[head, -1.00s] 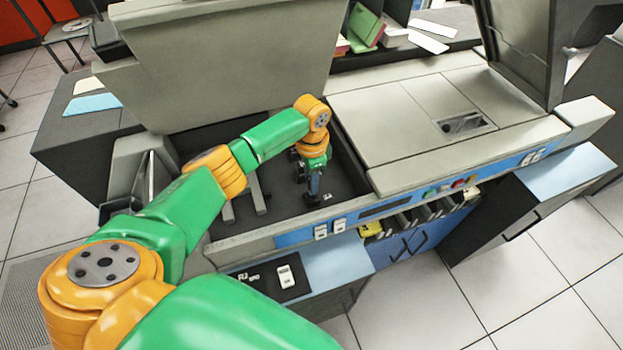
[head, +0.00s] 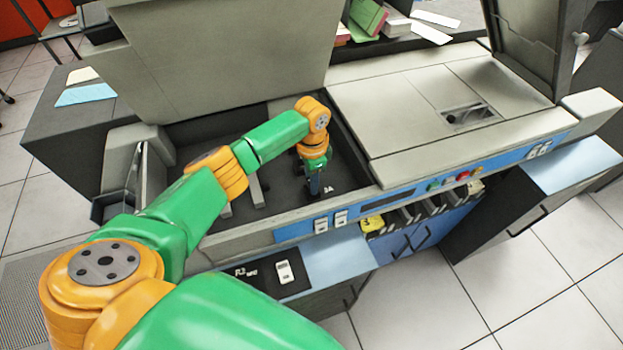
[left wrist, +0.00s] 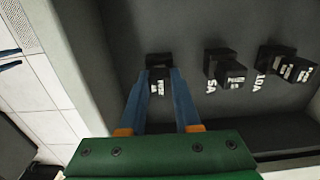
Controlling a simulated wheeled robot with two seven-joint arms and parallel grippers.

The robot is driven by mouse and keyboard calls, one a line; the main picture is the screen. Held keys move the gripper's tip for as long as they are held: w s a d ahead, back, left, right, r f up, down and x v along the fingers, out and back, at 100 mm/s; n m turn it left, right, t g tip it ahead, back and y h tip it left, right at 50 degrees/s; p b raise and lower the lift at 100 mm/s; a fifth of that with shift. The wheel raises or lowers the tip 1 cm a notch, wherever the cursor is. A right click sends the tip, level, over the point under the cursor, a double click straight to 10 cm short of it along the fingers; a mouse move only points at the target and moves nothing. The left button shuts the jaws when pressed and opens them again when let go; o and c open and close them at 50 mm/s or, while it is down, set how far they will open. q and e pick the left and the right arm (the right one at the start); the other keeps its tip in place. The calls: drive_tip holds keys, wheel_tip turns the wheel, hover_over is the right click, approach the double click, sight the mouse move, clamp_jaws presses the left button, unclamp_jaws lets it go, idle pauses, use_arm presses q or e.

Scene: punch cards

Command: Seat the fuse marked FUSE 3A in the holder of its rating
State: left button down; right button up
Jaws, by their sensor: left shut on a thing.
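My left gripper (head: 313,194) reaches down into the open dark bay of the machine, beside a white "3A" marking (head: 328,188). In the left wrist view its blue fingers (left wrist: 160,78) are shut on a small black fuse (left wrist: 158,87) with white lettering, only partly readable. A black holder block (left wrist: 158,60) shows just beyond the fingertips; I cannot tell whether the fuse touches it or is in it. To the right stand a 5A holder (left wrist: 218,58) and another rating's holder (left wrist: 270,55), with black lettered blocks at them. My right gripper is not in view.
The bay is bounded by a blue front panel (head: 295,230) and a grey deck (head: 400,125) on the right. A raised lid (head: 220,60) stands behind it. A black pad with a white switch (head: 285,272) lies in front.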

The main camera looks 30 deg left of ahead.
use_arm(q)
drive_tip(key=c, duration=0.5)
unclamp_jaws()
drive_tip(key=shift+c, duration=0.2)
wheel_tip(320, 180, up, 7)
drive_tip(key=shift+r, duration=0.1)
